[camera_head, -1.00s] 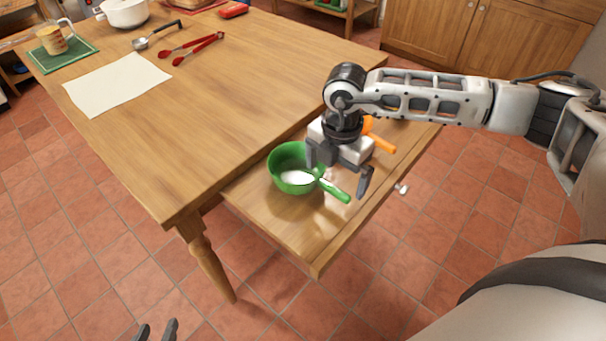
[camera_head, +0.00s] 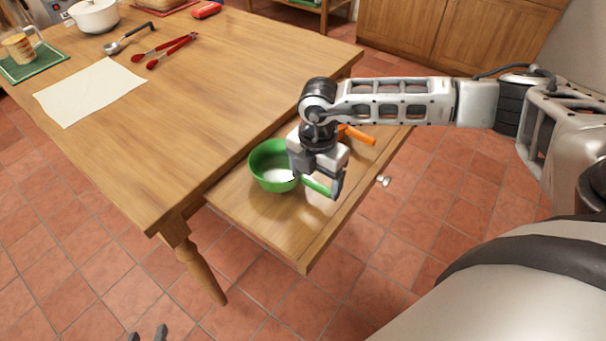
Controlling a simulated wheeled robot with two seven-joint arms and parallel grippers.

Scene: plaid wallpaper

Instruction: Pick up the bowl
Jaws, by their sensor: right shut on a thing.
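My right gripper (camera_head: 318,181) points down at the bowl's right side and is shut on the green handle. Its fingers hide part of the handle and the bowl's right edge. My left gripper (camera_head: 148,335) shows only its two fingertips at the bottom edge, apart and empty, over the floor.
An orange handle (camera_head: 358,135) lies in the drawer behind my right gripper. On the table (camera_head: 215,90) are paper (camera_head: 90,92), red tongs (camera_head: 165,50), a ladle (camera_head: 128,38), a white pot (camera_head: 95,15) and a mug (camera_head: 20,45). Tiled floor is clear in front.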

